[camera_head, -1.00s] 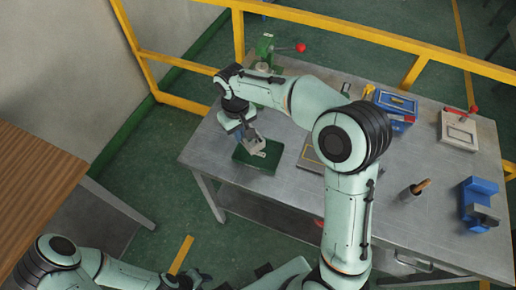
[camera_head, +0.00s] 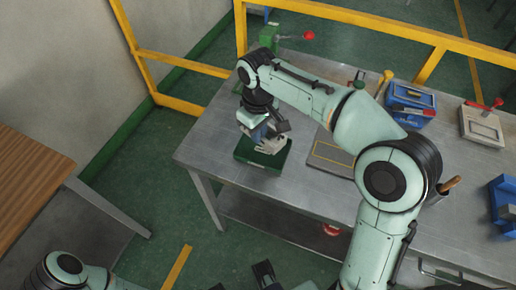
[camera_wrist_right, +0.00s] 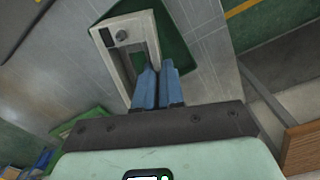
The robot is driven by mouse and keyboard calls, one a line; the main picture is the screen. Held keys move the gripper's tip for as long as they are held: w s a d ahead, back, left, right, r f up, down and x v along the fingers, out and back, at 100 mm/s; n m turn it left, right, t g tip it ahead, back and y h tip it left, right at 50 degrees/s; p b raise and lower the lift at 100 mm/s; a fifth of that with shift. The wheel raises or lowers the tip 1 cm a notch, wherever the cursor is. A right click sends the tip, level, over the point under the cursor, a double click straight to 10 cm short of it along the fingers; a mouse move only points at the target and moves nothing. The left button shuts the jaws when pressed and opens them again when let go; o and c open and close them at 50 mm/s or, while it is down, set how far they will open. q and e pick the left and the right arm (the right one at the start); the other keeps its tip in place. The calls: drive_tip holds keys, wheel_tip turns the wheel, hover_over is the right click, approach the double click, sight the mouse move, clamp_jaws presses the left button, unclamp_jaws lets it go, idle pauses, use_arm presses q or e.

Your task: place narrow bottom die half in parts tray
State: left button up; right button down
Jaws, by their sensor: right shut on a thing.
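My right gripper (camera_head: 260,133) is shut on the narrow bottom die half (camera_head: 272,146), a pale grey block, at the left end of the metal table. I cannot tell whether the die half touches the tray floor.
A flat framed plate (camera_head: 328,157) lies right of the tray. A green press with a red knob (camera_head: 309,36) stands behind. A blue box (camera_head: 410,103) and a grey block with a red handle (camera_head: 481,122) stand farther right. A yellow rail (camera_head: 385,32) runs behind the table.

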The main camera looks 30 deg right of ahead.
drive_tip(key=shift+f+b, duration=0.55)
drive_tip(key=shift+f, duration=2.7)
drive_tip(key=shift+f, duration=0.1)
drive_tip(key=c, duration=1.2)
unclamp_jaws()
drive_tip(key=shift+c, duration=0.2)
wheel_tip(320, 180, up, 11)
drive_tip(key=shift+r+p, duration=0.1)
drive_tip(key=shift+p, duration=1.15)
drive_tip(key=shift+r, duration=0.5)
